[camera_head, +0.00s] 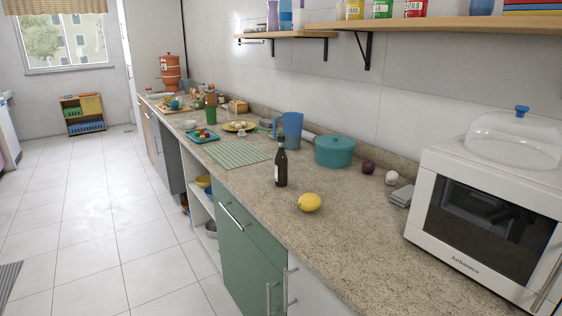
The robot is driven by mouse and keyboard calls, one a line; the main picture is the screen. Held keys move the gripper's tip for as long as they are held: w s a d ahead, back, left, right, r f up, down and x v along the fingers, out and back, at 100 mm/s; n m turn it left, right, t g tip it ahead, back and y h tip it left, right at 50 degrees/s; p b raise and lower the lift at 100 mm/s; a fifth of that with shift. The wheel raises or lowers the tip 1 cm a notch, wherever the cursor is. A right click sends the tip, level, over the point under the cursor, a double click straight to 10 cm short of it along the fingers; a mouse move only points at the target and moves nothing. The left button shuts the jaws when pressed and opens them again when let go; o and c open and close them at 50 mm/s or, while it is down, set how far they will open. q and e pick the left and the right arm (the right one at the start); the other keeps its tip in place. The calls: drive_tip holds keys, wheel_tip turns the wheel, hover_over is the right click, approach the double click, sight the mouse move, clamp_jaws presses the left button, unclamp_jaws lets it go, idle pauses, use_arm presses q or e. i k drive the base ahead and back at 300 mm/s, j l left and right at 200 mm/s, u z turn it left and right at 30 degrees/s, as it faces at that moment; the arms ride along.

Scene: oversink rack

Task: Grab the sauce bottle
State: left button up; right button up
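A dark sauce bottle (281,166) stands upright on the speckled stone counter (350,220), near its front edge. It has a narrow neck, and no gripper touches it. Neither of my grippers shows in the head view.
A white microwave (485,215) stands at the right. The tiled floor (110,220) in front of the cabinets is clear.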

sight(281, 160)
drive_tip(key=i+j+z, duration=0.35)
drive_tip(key=i+j, duration=0.15)
drive_tip(key=j, duration=0.15)
drive_tip(key=i+j+z, duration=0.15)
drive_tip(key=j, duration=0.2)
drive_tip(key=i+j+z, duration=0.2)
drive_tip(key=j, duration=0.2)
drive_tip(key=i+j+z, duration=0.1)
drive_tip(key=j+z, duration=0.15)
drive_tip(key=j, duration=0.5)
drive_tip(key=j+z, duration=0.3)
drive_tip(key=j, duration=0.45)
